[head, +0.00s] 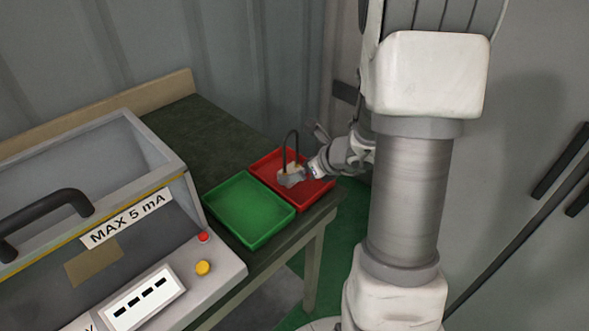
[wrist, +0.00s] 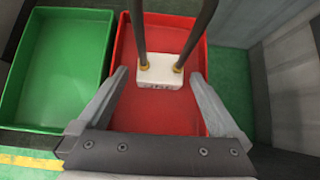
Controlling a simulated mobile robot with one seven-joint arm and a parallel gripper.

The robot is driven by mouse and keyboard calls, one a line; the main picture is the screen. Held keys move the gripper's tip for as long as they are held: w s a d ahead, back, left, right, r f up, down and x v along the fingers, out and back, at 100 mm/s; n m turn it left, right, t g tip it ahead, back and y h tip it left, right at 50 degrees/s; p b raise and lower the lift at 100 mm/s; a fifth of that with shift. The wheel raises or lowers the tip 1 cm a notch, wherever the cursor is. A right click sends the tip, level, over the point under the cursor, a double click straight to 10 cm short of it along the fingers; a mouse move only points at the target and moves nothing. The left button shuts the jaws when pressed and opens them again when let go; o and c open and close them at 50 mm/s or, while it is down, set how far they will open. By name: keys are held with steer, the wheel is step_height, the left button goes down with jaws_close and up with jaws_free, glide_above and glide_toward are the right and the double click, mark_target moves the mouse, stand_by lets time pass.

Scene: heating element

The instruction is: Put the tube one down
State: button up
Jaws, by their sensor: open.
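The tube one (head: 291,154) is a dark bent heating tube with a pale block at its base, over the red tray (head: 263,165) in the head view. In the wrist view the tube's white block (wrist: 160,72) with two brass fittings shows against the red tray (wrist: 128,60), its two dark legs running up out of the frame. My gripper (wrist: 160,85) is open, with one finger on each side of the block and a gap to both. In the head view my gripper (head: 291,178) is at the red tray, beside the tube's base. Whether the block rests on the tray floor is unclear.
An empty green tray (head: 250,207) stands left of the red one on the dark table (head: 195,140). A grey test box (head: 130,220) marked "MAX 5 mA", with a black handle, red and yellow buttons, stands at the left. A wall is behind.

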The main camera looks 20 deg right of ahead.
steer(key=p+v, duration=0.2)
steer(key=v, duration=0.7)
steer(key=shift+s+r+p, duration=0.2)
steer(key=shift+p, duration=0.1)
steer(key=s+a+r+n+g+y+p, duration=0.1)
steer(key=s+a+r+n+g+p, duration=0.15)
steer(key=a+r+n, duration=0.5)
steer(key=s+a+r+n+g+y+p, duration=0.1)
steer(key=s+a+r+n+p, duration=0.1)
steer(key=s+a+r+n, duration=0.5)
steer(key=s+d+r+n+h+p, duration=0.1)
steer(key=s+r+n+h+p, duration=0.2)
steer(key=n, duration=1.4)
steer(key=shift+s+r+t+h, duration=0.35)
steer(key=shift+s+r+h, duration=0.9)
steer(key=shift+r, duration=1.2)
steer(key=shift+s+d, duration=0.1)
